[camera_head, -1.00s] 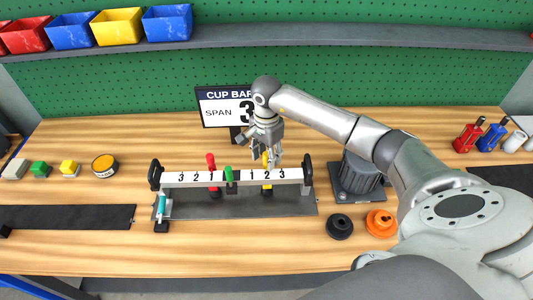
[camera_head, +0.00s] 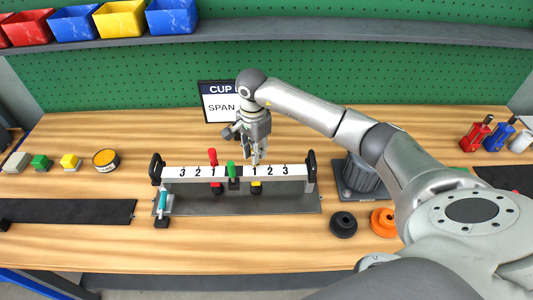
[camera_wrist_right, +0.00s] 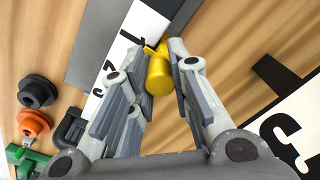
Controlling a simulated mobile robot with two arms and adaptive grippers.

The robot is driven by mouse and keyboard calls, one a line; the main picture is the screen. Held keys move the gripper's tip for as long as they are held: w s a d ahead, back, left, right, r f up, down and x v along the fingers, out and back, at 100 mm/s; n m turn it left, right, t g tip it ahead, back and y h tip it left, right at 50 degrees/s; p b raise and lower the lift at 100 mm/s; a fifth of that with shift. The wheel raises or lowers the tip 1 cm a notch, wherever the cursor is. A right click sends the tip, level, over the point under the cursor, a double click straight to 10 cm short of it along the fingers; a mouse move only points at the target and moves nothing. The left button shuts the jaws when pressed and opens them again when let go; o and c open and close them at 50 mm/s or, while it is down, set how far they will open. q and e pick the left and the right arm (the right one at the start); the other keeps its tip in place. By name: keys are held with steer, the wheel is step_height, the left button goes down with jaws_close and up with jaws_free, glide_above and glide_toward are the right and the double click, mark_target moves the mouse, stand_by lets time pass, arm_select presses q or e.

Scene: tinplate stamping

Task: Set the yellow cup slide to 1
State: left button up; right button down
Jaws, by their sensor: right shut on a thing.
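The white cup bar (camera_head: 203,175) carries the marks 3 2 1 on its left half and 1 2 3 on its right half. The yellow cup slide (camera_head: 256,188) shows below the bar, in line with the right-hand 1. Its yellow handle (camera_wrist_right: 159,76) stands between my right gripper's fingertips in the right wrist view. My right gripper (camera_head: 256,160) is shut on that handle, above the bar, and hides most of it in the head view. My left gripper is not in view.
A red slide (camera_head: 213,158) and a green slide (camera_head: 232,170) stand left of the yellow one. Black end posts (camera_head: 311,162) close the bar. A sign (camera_head: 218,104) behind is partly hidden by my arm. Black (camera_head: 342,224) and orange (camera_head: 383,221) parts lie right.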

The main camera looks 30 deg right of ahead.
steer(key=shift+w+a, duration=0.15)
steer(key=shift+a, duration=0.15)
steer(key=c, duration=1.3)
jaws_free()
steer(key=shift+w+a, duration=0.1)
steer(key=shift+a, duration=0.05)
steer(key=shift+r, duration=0.1)
steer(key=shift+d+r, duration=0.2)
steer(key=shift+r, duration=0.2)
step_height(320, 180, up, 11)
steer(key=shift+a+r, duration=0.1)
steer(key=shift+a, duration=0.05)
